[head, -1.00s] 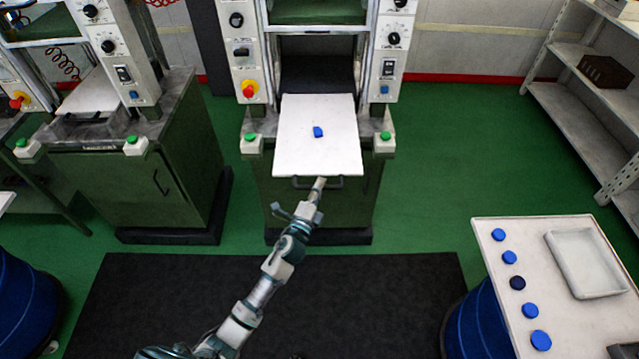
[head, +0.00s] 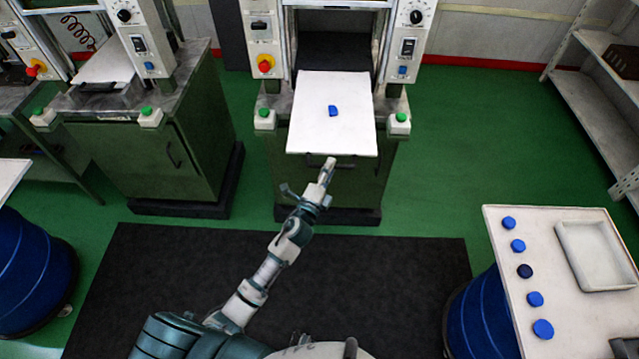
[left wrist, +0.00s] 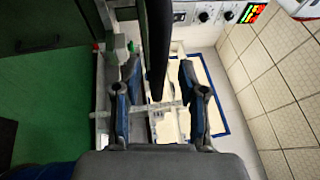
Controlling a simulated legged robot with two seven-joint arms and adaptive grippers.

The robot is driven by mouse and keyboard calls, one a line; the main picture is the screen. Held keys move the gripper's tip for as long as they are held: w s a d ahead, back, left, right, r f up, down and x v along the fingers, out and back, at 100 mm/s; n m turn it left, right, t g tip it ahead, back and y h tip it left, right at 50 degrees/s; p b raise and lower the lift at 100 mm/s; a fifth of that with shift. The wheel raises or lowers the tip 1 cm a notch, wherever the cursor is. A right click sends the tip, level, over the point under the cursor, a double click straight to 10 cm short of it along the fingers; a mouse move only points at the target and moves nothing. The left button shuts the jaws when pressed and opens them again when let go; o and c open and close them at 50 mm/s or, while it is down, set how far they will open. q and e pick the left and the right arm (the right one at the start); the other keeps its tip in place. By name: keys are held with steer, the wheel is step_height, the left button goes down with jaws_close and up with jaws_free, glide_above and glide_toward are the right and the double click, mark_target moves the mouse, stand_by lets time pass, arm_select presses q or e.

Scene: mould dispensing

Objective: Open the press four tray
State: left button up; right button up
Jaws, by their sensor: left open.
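The press tray (head: 350,130) is a white slab sticking out of the front of the middle press, with a small blue block (head: 333,111) on it. A dark handle (head: 345,161) runs under its front edge. My left gripper (head: 329,166) is at the handle, just below the tray's front edge; I cannot tell whether it touches. In the left wrist view its two fingers (left wrist: 159,90) are spread apart, with a dark bar beyond and between them. My right gripper is not in view.
A second green press (head: 150,160) stands at left. At right a white table (head: 570,330) holds several blue pieces and a pale tray (head: 597,285). Blue drums (head: 30,275) stand at left, shelves at far right. A black mat (head: 400,270) covers the clear floor in front.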

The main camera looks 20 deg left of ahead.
arm_select(q)
steer(key=v, duration=1)
steer(key=shift+s, duration=0.4)
steer(key=shift+r, duration=0.15)
steer(key=s+a+f+n+g+y, duration=0.1)
steer(key=s+f+n+g, duration=0.2)
steer(key=f, duration=0.9)
steer(key=s+a+f+n+g, duration=0.1)
steer(key=s+f+n+g, duration=0.15)
steer(key=f, duration=1.05)
steer(key=s+a+f+n+g+y, duration=0.1)
steer(key=s+f+n+g, duration=0.2)
steer(key=f, duration=0.9)
steer(key=s+a+f+n+g, duration=0.1)
steer(key=s+f+n+g, duration=0.35)
steer(key=s+f, duration=1.05)
steer(key=s+f+n+g, duration=0.2)
steer(key=s+f+g, duration=0.1)
steer(key=s, duration=0.7)
steer(key=s+a+f+n+g, duration=0.1)
steer(key=s+f, duration=0.4)
steer(key=s, duration=0.5)
steer(key=shift+s+a+f+n+g, duration=0.25)
steer(key=shift+s+n+g, duration=0.1)
steer(key=shift+n+g, duration=0.55)
